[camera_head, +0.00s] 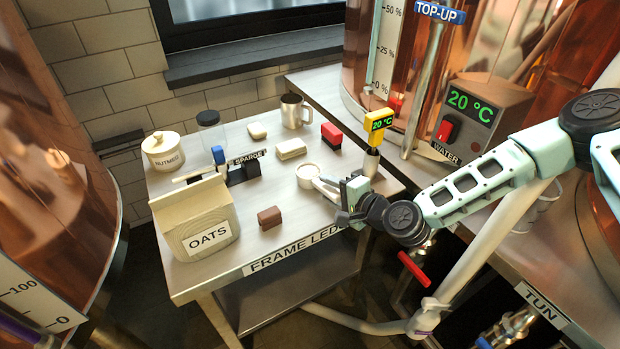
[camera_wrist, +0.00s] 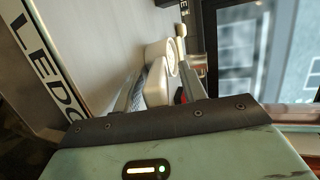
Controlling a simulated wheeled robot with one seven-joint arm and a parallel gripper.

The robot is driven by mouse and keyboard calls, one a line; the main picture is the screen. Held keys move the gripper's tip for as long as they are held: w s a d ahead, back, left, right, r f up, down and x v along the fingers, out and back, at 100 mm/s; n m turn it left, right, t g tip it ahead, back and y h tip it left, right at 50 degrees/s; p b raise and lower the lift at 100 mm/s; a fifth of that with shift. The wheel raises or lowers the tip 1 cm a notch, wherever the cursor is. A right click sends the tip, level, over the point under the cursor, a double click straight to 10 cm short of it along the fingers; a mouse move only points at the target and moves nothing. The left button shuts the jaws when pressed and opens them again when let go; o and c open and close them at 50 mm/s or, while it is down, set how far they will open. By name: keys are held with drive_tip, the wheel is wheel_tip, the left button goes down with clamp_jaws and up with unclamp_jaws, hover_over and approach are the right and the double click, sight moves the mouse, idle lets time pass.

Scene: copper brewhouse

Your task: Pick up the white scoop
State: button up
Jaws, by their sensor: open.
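The white scoop (camera_head: 307,176) stands on the steel table near its right front part, with its round mouth facing up. My gripper (camera_head: 321,184) reaches in from the right, with its fingertips close beside the scoop. In the wrist view the scoop (camera_wrist: 156,82) shows between the two open fingers (camera_wrist: 160,88), partly hidden by the gripper's body. I cannot tell whether either finger touches it.
A brown block (camera_head: 269,217) and an OATS bag (camera_head: 196,218) stand to the left. Behind are a cream block (camera_head: 291,148), a red block (camera_head: 331,135) and a steel mug (camera_head: 293,111). A yellow thermometer (camera_head: 378,122) stands close to my gripper.

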drive_tip(key=shift+w+a+f, duration=0.1)
drive_tip(key=shift+w+a, duration=0.2)
drive_tip(key=shift+c, duration=0.3)
clamp_jaws()
